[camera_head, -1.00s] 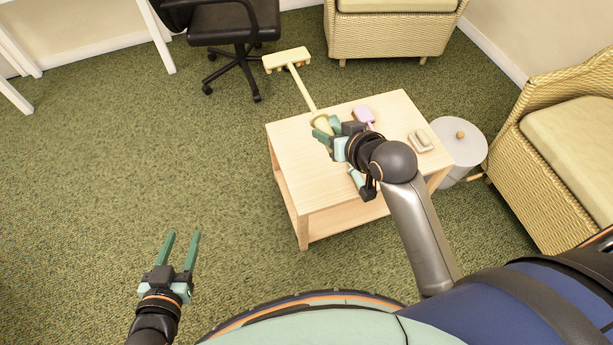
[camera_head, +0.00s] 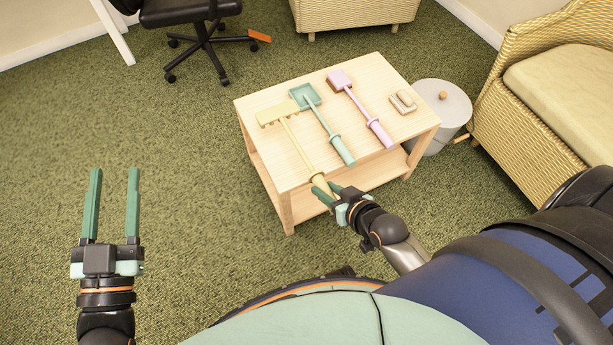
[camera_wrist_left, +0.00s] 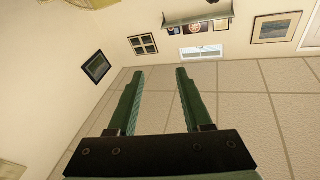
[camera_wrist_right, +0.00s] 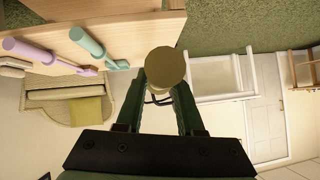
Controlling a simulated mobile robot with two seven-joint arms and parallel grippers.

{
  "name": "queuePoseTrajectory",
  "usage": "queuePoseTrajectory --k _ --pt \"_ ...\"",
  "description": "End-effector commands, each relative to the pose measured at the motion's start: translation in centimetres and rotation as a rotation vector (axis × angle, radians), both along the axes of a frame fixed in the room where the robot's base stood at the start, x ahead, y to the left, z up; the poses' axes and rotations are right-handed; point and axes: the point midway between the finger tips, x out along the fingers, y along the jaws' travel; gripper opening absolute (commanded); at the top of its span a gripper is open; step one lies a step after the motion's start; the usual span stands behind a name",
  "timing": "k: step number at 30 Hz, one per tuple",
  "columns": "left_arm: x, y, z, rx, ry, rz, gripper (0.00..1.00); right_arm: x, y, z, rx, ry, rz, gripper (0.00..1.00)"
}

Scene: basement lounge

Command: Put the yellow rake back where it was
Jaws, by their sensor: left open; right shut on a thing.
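The yellow rake (camera_head: 296,142) lies along the left part of the wooden table (camera_head: 254,103) in the head view, its toothed head toward the far left edge. My right gripper (camera_head: 326,189) is shut on the handle end at the table's front edge. The round handle end (camera_wrist_right: 166,67) shows between the fingers in the right wrist view. I cannot tell whether the rake rests fully on the tabletop. My left gripper (camera_head: 112,203) is open and empty over the carpet, away from the table.
A green shovel (camera_head: 321,122) lies just right of the rake, and a pink tool (camera_head: 358,105) lies beyond it. A small beige object (camera_head: 403,102) sits near the right edge. A grey bin (camera_head: 441,112) and wicker chair (camera_head: 540,110) stand at right. Carpet at left is clear.

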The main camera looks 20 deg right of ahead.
Motion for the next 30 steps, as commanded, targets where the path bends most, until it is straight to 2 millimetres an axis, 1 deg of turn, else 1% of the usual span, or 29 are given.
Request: queuePoseTrajectory --k 1,5,8,11,16,17,18,21,27,30 --pt "-0.2 -0.1 1.1 0.0 -0.058 -0.008 0.5 0.9 0.0 -0.3 0.001 -0.008 -0.001 0.0" --pt "-1.3 -0.4 4.5 0.0 -0.204 -0.031 0.5 2.5 0.0 -1.0 0.001 -0.007 -0.001 0.0" --pt "-2.4 -0.7 6.9 0.001 -0.318 -0.051 0.5 3.7 0.0 -1.6 0.002 -0.008 -0.001 0.0" --pt "-3.8 -0.9 9.2 0.003 -0.432 -0.074 0.5 4.9 0.0 -2.1 0.002 -0.006 -0.001 0.0" --pt "-6.9 -1.4 12.3 0.001 -0.629 -0.119 0.5 6.6 0.0 -4.3 0.001 -0.005 -0.002 0.0" --pt "-7.3 -1.5 12.5 -0.001 -0.653 -0.125 0.5 6.9 0.0 -4.7 0.001 -0.005 -0.002 0.0" --pt "-7.1 -1.5 11.5 -0.006 -0.637 -0.128 0.5 7.5 0.0 -5.6 0.001 -0.006 -0.002 0.0" --pt "-7.0 -1.6 10.8 -0.017 -0.625 -0.133 0.5 8.5 0.0 -6.6 0.001 -0.006 -0.002 0.0" --pt "-6.9 -1.6 10.3 -0.027 -0.617 -0.138 0.5 9.4 0.0 -7.4 0.002 -0.006 -0.001 0.0" --pt "-6.9 -1.7 9.4 -0.033 -0.613 -0.142 0.5 10.1 0.0 -8.6 0.001 -0.004 -0.001 0.0"
